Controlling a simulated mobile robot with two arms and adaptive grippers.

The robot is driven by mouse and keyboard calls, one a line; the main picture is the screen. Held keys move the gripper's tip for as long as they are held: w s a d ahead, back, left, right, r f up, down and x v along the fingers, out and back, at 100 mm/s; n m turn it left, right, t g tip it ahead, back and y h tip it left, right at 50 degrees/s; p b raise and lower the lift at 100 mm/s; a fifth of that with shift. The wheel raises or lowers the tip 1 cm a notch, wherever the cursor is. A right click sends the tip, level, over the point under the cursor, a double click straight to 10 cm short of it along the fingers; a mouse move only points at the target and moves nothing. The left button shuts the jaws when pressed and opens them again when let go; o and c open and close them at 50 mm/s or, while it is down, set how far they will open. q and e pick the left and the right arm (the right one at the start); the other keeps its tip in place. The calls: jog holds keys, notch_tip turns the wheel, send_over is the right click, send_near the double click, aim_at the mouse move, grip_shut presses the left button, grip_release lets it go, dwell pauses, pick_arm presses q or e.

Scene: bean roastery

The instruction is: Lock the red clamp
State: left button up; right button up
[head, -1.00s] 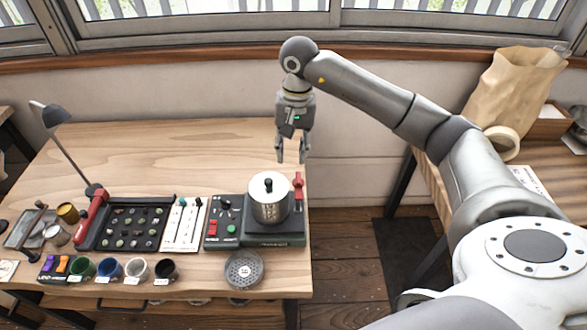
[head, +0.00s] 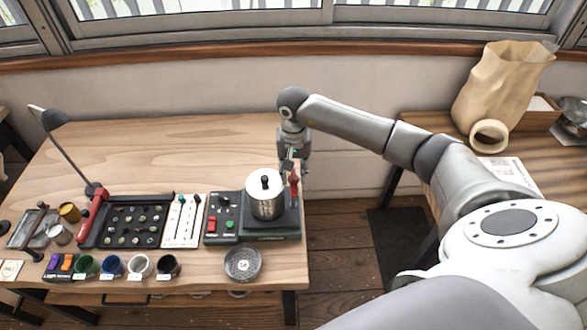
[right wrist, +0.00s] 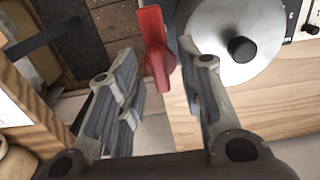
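The red clamp (head: 294,183) stands upright at the right edge of the dark green machine base, beside the silver lidded pot (head: 266,203). In the right wrist view the red clamp (right wrist: 156,50) shows at top centre, and the pot's round lid (right wrist: 236,42) is to its right. My left gripper is not in view.
A control box (head: 222,217) with red and green buttons adjoins the pot's base on the left. A round perforated dish (head: 242,264) lies in front. Several cups and a bean tray (head: 132,239) fill the left side. The back of the table (head: 180,150) is clear.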

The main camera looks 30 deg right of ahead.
grip_shut()
dwell(0.3)
jog(key=m+b, duration=0.2)
jog(key=b, duration=0.1)
jog(key=shift+f+m, duration=0.2)
jog(key=shift+m, duration=0.1)
jog(key=m+b, duration=0.3)
jog(key=m, duration=0.1)
jog(key=shift+m+b, duration=0.3)
jog(key=m+b, duration=0.3)
jog(key=m, duration=0.2)
jog(key=m+b, duration=0.1)
jog(key=m, duration=0.4)
jog(key=shift+r+b, duration=0.2)
jog(key=shift+b, duration=0.2)
jog(key=shift+m, duration=0.4)
